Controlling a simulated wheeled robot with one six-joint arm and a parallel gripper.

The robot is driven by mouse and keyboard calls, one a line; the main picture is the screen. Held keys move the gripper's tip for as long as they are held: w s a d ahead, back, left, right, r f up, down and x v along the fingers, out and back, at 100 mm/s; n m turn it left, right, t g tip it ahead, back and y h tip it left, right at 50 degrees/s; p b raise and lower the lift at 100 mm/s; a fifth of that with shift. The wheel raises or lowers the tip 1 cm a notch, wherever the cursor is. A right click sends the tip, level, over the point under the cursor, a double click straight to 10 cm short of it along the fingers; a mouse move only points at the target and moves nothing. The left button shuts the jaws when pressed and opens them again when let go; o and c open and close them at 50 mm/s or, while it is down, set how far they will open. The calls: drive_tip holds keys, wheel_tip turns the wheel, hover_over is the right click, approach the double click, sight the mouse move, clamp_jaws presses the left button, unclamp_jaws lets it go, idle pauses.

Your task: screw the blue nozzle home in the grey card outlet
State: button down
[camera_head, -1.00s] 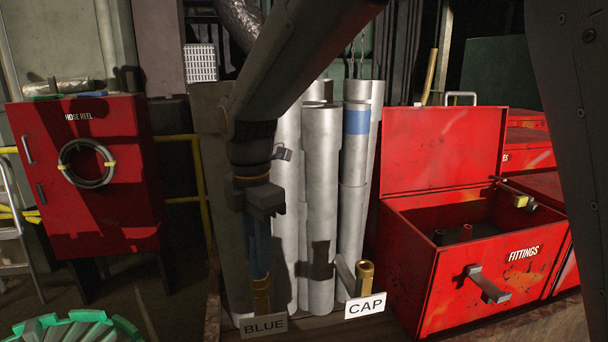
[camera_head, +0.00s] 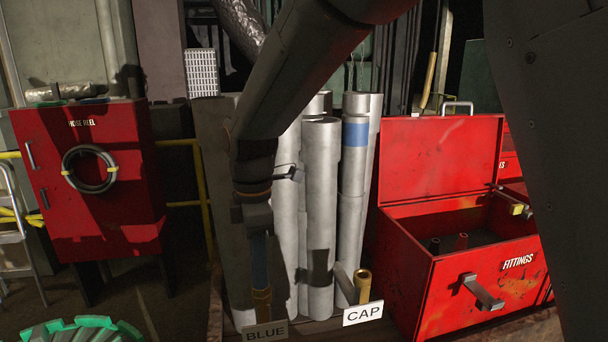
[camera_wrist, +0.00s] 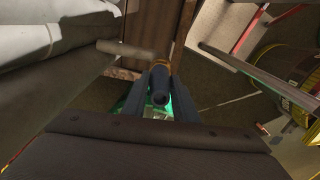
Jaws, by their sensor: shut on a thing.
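My gripper (camera_head: 258,252) points straight down and is shut on the blue nozzle (camera_wrist: 160,84), a dark blue tube with an open bore, seen end-on between the fingers in the wrist view. In the head view the fingers largely hide the nozzle. Directly below is a brass outlet (camera_head: 262,299) behind a card (camera_head: 265,332) reading BLUE, which looks grey. The nozzle's lower end is in line with this outlet and appears to meet it; I cannot tell how deep it sits. A second brass outlet (camera_head: 363,285) stands to the right behind a white card (camera_head: 363,314) reading CAP.
Tall silver pipes (camera_head: 320,220) stand close behind the outlets. An open red FITTINGS box (camera_head: 455,300) is at the right, with small tubes inside. A red hose reel cabinet (camera_head: 90,190) is at the left, and a green-rimmed container (camera_head: 80,325) at the lower left.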

drive_tip(key=m+p, duration=0.2)
drive_tip(key=m, duration=0.1)
drive_tip(key=shift+r+m+p, duration=0.1)
drive_tip(key=shift+m+p, duration=0.5)
drive_tip(key=shift+m, duration=0.5)
drive_tip(key=shift+m+p, duration=0.75)
drive_tip(key=shift+m, duration=0.25)
drive_tip(key=m+p, duration=0.1)
drive_tip(key=m, duration=0.2)
drive_tip(key=shift+p, duration=0.3)
drive_tip(key=c, duration=1.4)
unclamp_jaws()
